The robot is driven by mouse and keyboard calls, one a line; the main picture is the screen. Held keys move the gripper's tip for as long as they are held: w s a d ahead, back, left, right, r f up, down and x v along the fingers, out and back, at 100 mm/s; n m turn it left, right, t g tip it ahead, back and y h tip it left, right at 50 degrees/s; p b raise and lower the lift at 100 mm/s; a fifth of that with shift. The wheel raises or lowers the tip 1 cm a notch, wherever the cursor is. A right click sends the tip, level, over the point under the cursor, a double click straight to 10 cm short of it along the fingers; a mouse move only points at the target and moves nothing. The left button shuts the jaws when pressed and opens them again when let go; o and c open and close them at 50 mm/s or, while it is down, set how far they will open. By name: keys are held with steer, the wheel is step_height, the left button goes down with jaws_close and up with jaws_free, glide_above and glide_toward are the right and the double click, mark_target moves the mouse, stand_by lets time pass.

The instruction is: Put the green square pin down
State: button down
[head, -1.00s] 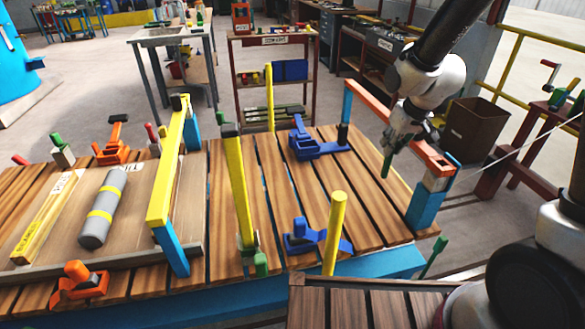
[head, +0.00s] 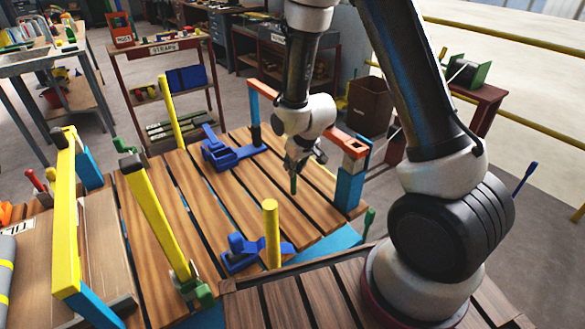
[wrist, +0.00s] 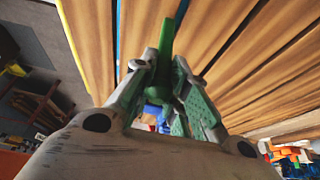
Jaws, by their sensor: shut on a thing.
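The green square pin (wrist: 166,40) is held between the fingertips of my gripper (wrist: 166,70) in the wrist view and points away past them. In the head view the green pin (head: 293,184) hangs roughly upright below my gripper (head: 298,162), over the right part of the wooden plank table (head: 225,188). I cannot tell whether its lower end touches the planks. My gripper is shut on the pin, and its fingers partly hide the pin's upper part.
An orange bar (head: 262,88) on blue posts runs behind my gripper. A yellow post (head: 271,232) and blue clamps (head: 240,252) stand in front and to the left. A long yellow bar (head: 150,212) lies further left. Bare planks surround the pin.

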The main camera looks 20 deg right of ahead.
steer(key=shift+f, duration=0.5)
steer(key=c, duration=1.4)
jaws_free()
steer(key=s+d+r+m, duration=0.1)
steer(key=s+d+r, duration=0.25)
steer(key=r, duration=0.65)
steer(key=s+d+r, duration=0.3)
steer(key=s+r, duration=0.1)
steer(key=r, duration=0.5)
steer(key=s+d+r+m, duration=0.1)
steer(key=s+d+r, duration=0.1)
steer(key=s+r, duration=0.2)
steer(key=s+d+r+h, duration=0.1)
steer(key=s+d+r, duration=0.2)
steer(key=s, duration=0.5)
steer(key=s+d+r+m, duration=0.1)
steer(key=s+d+r, duration=0.2)
steer(key=s+r, duration=0.2)
steer(key=shift+s+d+r+m, duration=0.1)
steer(key=shift+s+r+m, duration=0.1)
steer(key=shift+s, duration=0.35)
steer(key=shift+s+r+m, duration=0.1)
steer(key=shift+s+r, duration=0.1)
steer(key=shift+s, duration=0.35)
